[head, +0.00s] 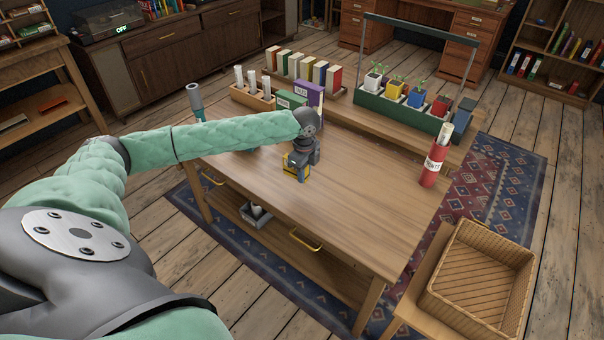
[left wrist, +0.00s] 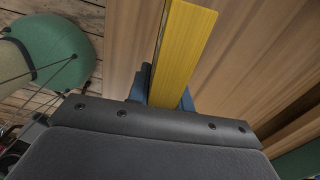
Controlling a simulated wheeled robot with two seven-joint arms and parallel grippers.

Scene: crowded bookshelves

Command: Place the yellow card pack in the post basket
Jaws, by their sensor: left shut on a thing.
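My left gripper (head: 297,173) is over the wooden table, pointing down, in the middle of the head view. It is shut on the yellow card pack (head: 291,171), which shows partly behind the fingers. In the left wrist view the yellow card pack (left wrist: 184,50) stands out from between the blue-grey fingers (left wrist: 160,99). I cannot tell whether the pack touches the tabletop. A square wicker basket (head: 468,316), empty, stands on a low wooden stand at the lower right, apart from the gripper. My right gripper is not in view.
A red poster tube holder (head: 432,168) stands at the table's (head: 350,215) right end. Green and purple boxes (head: 309,94) stand behind the gripper. A green planter rack (head: 400,115) and a row of books (head: 302,72) are at the back. The table's front right is clear.

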